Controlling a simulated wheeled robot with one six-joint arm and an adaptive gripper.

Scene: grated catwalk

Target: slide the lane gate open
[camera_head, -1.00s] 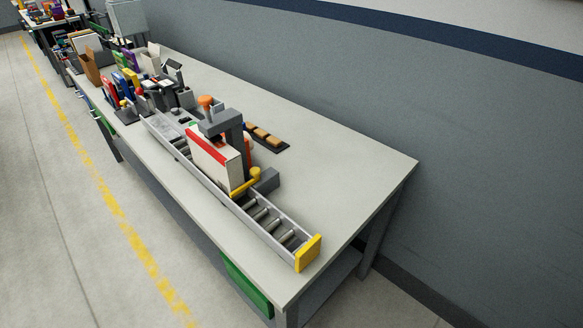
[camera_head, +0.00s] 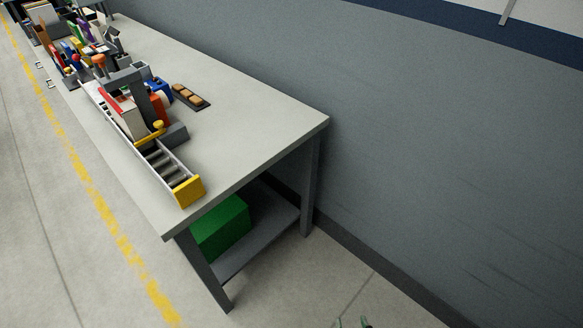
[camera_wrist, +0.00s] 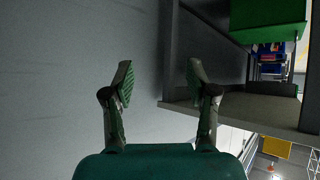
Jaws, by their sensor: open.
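A roller lane (camera_head: 165,168) runs along the near side of the table, with a yellow end plate (camera_head: 188,190). A yellow bar with a round knob (camera_head: 151,134), which looks like the lane gate, lies across the rollers. A white and red box (camera_head: 119,112) stands in the lane just behind it, under a dark grey frame (camera_head: 136,88). My gripper (camera_head: 352,322) barely shows at the bottom edge, well away from the table. In the wrist view my gripper (camera_wrist: 160,82) is open and empty, its fingers wide apart. The lane is not seen there.
The table (camera_head: 250,122) has a bare right end. A green box (camera_head: 220,228) sits on its lower shelf (camera_head: 262,240). A grey wall (camera_head: 430,130) runs behind. A tray of brown blocks (camera_head: 190,95) lies beyond the lane. Floor right of the table is clear.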

